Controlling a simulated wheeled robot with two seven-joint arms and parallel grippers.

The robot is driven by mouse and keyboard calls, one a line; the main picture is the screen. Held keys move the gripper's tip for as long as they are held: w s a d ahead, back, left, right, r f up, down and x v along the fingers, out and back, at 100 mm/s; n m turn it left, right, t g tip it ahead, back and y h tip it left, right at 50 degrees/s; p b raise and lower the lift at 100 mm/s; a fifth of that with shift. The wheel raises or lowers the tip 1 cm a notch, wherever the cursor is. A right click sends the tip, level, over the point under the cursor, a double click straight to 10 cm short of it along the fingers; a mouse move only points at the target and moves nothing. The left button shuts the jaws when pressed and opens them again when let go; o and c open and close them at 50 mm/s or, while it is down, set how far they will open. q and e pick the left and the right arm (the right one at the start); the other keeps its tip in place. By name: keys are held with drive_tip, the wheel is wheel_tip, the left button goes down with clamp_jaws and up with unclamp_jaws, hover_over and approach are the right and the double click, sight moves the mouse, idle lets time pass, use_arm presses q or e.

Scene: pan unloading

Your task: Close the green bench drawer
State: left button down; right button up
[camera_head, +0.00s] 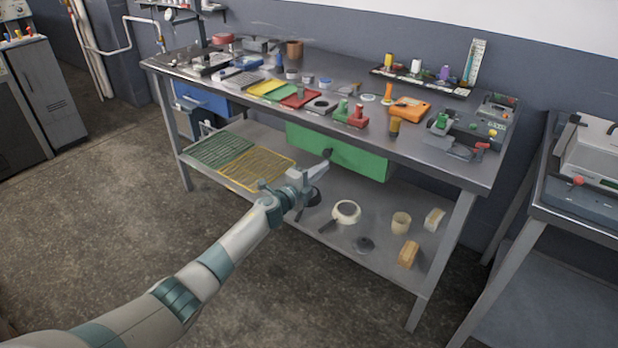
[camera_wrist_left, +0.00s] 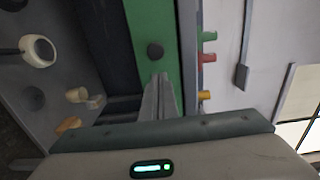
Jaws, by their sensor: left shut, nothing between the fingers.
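The green bench drawer (camera_head: 350,158) hangs under the top of the metal workbench, with a dark round knob (camera_head: 327,153) on its front. In the head view its front seems to stand a little out from the bench edge, but I cannot tell how far. My left gripper (camera_head: 322,170) is shut and empty, just in front of the drawer near the knob. In the left wrist view the shut fingers (camera_wrist_left: 160,80) point at the green drawer front (camera_wrist_left: 150,20), with the knob (camera_wrist_left: 155,50) just beyond the tips. I cannot tell whether they touch. My right gripper is not in view.
The workbench top (camera_head: 440,165) above the drawer holds many small tools and parts. A lower shelf (camera_head: 385,270) below carries a pan (camera_head: 346,211), green and yellow racks and small blocks. A blue drawer (camera_head: 205,102) is at the left. Open floor lies in front.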

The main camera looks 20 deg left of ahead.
use_arm(q)
drive_tip(key=v, duration=0.6)
drive_tip(key=shift+s+p, duration=0.25)
drive_tip(key=shift+p, duration=0.1)
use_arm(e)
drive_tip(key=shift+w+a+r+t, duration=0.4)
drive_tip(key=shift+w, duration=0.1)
use_arm(q)
drive_tip(key=s+f+n+g+y, duration=0.2)
drive_tip(key=s+f+n, duration=0.2)
drive_tip(key=s+f, duration=0.55)
drive_tip(key=s+f+n+g+y, duration=0.15)
drive_tip(key=s+f+n, duration=0.35)
drive_tip(key=f, duration=0.7)
drive_tip(key=s+f+n+g+y, duration=0.1)
drive_tip(key=s+f+n+g, duration=0.15)
drive_tip(key=s+f, duration=0.7)
drive_tip(key=s+d+f+n+g, duration=0.1)
drive_tip(key=s+f+n+g, duration=0.1)
drive_tip(key=s+f, duration=0.4)
drive_tip(key=s+d+f+n+g, duration=0.1)
drive_tip(key=s+f, duration=0.5)
drive_tip(key=s, duration=0.8)
drive_tip(key=s+d+f+n+g, duration=0.2)
drive_tip(key=s+f+n, duration=0.3)
drive_tip(key=s, duration=0.6)
drive_tip(key=shift+d+f+g, duration=0.25)
drive_tip(key=shift+f+g, duration=0.05)
drive_tip(key=shift+f, duration=0.65)
